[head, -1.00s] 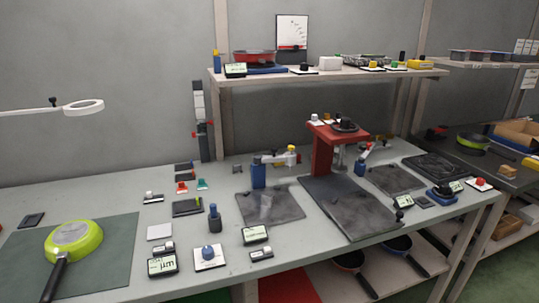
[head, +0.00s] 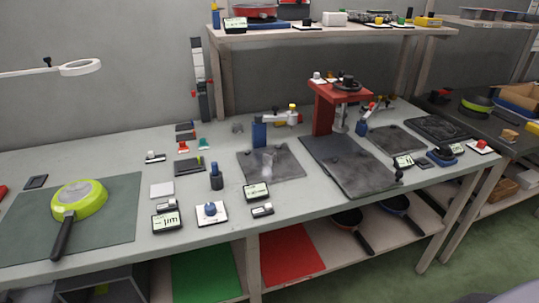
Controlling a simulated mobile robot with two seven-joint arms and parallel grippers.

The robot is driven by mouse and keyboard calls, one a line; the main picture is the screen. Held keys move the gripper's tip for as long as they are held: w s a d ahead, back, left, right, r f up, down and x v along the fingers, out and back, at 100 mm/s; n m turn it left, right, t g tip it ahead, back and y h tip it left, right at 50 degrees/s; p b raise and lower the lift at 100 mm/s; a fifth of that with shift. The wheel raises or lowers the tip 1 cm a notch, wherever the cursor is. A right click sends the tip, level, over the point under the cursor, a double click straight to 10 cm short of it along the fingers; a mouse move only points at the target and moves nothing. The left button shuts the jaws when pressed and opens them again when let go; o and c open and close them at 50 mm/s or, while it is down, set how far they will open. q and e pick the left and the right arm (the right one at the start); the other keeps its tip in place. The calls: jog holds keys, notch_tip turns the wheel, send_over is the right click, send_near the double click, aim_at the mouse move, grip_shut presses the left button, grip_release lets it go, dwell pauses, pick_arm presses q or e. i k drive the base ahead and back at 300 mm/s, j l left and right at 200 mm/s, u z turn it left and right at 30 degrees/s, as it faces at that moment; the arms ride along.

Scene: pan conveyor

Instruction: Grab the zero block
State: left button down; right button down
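No block in the head view carries a readable "zero" label, so I cannot tell for sure which thing is the zero block. A small plain pale square block (head: 162,190) lies flat on the bench, right of the green mat. Near it are a white square base with a blue knob (head: 211,213), a gauge with a display (head: 166,222) and a small dark-and-white device (head: 262,210). Neither of my grippers is in view.
A second display gauge (head: 256,191), a dark blue bottle-like item (head: 216,178) and a red press (head: 325,105) stand on the bench (head: 310,205). A shelf (head: 340,32) runs behind.

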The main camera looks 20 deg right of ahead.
aim_at(268, 157)
jog(key=l+z, duration=0.15)
jog(key=l, duration=0.3)
jog(key=i+l+z, duration=0.15)
jog(key=l, duration=0.3)
jog(key=l+z, duration=0.2)
jog(key=l, duration=0.3)
jog(key=i+l+z, duration=0.15)
jog(key=l, duration=0.25)
